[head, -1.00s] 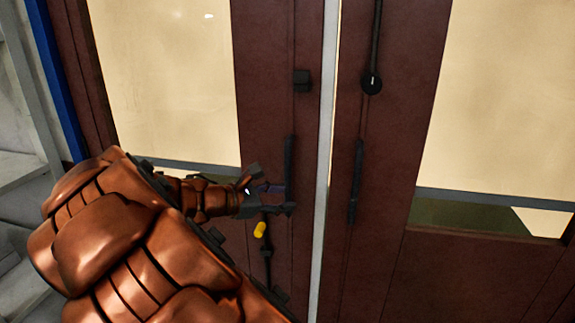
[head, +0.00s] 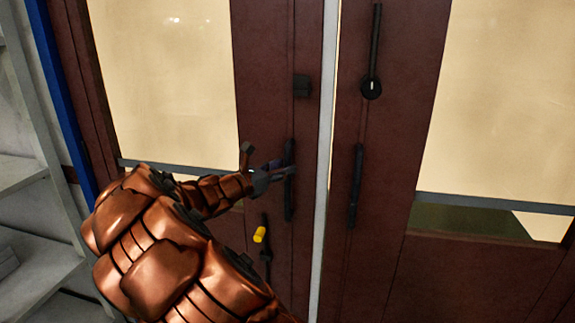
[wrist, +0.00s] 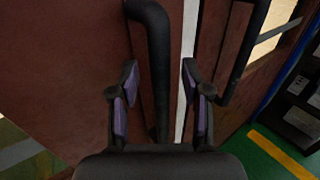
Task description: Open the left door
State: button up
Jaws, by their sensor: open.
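The left door (head: 270,110) is dark red-brown with a large pale glass panel. Its black vertical handle (head: 289,205) is near the door's inner edge. My gripper (head: 268,165) is at the upper half of this handle with its fingers spread. In the wrist view, the handle (wrist: 157,60) runs down between the two open fingers, with visible space on either side. Whether a finger touches it I cannot tell. The handle's lower end is hidden there by my gripper.
The right door (head: 395,150) has its own black handle (head: 356,185) close by. A pale strip (head: 325,150) separates the doors. A yellow-tipped lever (head: 260,235) sits below my gripper, and a black block (head: 302,86) above. Grey shelves (head: 35,220) stand at the left.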

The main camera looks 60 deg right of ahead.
jog(key=shift+x, duration=1.15)
grip_shut()
